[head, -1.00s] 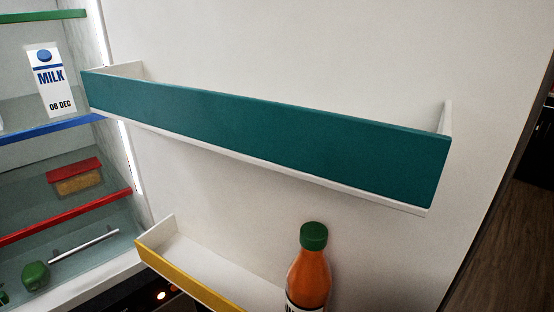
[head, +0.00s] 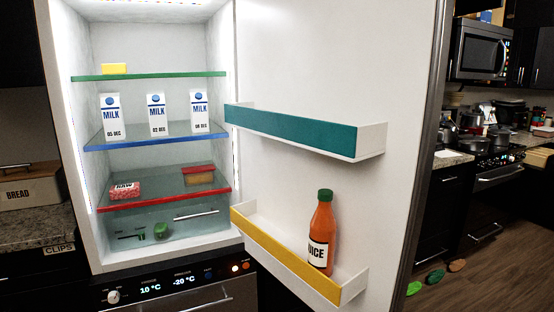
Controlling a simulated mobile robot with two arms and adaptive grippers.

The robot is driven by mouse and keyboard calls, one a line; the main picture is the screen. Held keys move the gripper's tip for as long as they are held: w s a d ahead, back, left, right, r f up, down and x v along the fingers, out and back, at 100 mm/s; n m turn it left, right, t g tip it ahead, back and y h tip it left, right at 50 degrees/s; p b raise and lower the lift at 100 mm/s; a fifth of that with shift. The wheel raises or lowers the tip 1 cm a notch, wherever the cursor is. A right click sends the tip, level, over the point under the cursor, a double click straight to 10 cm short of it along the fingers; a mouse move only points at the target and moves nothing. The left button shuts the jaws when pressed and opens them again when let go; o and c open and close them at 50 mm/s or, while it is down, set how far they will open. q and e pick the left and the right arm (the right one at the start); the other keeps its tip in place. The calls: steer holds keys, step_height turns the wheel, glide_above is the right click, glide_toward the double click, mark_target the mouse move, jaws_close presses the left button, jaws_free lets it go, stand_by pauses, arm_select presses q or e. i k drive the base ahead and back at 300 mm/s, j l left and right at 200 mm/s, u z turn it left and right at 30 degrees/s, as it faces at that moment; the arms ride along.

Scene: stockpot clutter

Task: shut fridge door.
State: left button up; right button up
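The fridge door (head: 310,70) stands wide open in the head view, its inner face toward me, hinged beside the right wall of the lit fridge (head: 95,235). It carries a teal-fronted upper bin (head: 300,131), which looks empty, and a yellow-fronted lower bin (head: 285,262). An orange juice bottle (head: 321,235) with a green cap stands upright in the lower bin. The door's outer edge (head: 428,130) is at the right. Neither of my grippers shows in the head view.
Inside are several shelves with milk cartons (head: 156,115), a raw meat pack (head: 125,190) and a red-lidded box (head: 198,176). A bread box (head: 30,185) sits on the left counter. Coloured items (head: 435,277) lie on the floor at right, beyond the door.

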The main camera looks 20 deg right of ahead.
mark_target(345, 98)
steer(key=i+l+u, duration=0.1)
steer(key=l+u, duration=0.95)
steer(key=k+l, duration=0.1)
steer(key=l, duration=2.4)
steer(key=k, duration=0.05)
